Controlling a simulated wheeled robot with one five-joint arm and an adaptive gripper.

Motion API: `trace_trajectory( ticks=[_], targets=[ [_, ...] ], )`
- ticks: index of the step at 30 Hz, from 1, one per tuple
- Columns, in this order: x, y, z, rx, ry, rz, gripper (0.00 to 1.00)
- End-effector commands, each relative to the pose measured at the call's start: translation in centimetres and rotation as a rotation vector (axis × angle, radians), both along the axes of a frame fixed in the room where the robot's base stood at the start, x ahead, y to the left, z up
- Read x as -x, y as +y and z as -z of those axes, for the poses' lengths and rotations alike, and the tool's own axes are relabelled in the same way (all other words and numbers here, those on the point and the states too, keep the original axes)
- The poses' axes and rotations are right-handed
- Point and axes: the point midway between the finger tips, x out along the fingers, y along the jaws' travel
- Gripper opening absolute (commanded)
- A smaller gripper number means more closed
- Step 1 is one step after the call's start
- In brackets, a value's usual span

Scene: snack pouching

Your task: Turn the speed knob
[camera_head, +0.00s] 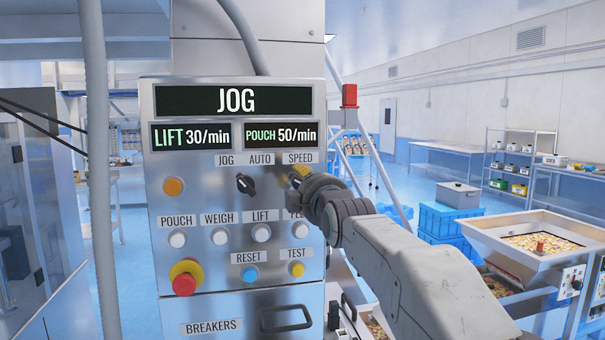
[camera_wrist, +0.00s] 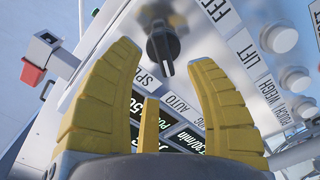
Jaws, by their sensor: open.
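The speed knob (camera_wrist: 163,45) is dark and round with a raised grip. In the wrist view it sits beside the SPEED label (camera_wrist: 140,72), just beyond and roughly between my fingertips. My gripper (camera_wrist: 165,62) has its yellow fingers spread apart with nothing between the tips. In the head view my gripper (camera_head: 297,175) is at the panel under the SPEED label (camera_head: 301,158) and hides the speed knob. I cannot tell whether a finger touches the knob. The display (camera_head: 234,100) reads JOG. The pouch readout (camera_head: 282,135) reads 50/min.
The black JOG/AUTO selector (camera_head: 245,184) is left of my gripper. White push buttons (camera_head: 261,232) sit in a row below. A red emergency stop (camera_head: 184,284) is at lower left. A grey vertical pipe (camera_head: 97,150) stands left of the panel.

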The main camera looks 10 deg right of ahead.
Motion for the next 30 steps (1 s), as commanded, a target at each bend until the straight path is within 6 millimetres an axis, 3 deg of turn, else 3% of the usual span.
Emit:
trace_trajectory(
  ticks=[6,12,26,30],
  targets=[
    [-2.8,0.0,-0.1,-0.001,0.002,0.0,0.5],
    [-4.2,0.0,-0.1,-0.002,0.0,0.0,0.5],
    [-4.7,0.0,0.0,-0.002,0.0,0.0,0.52],
    [-4.7,0.0,0.0,-0.002,0.0,0.0,0.4]
  ],
)
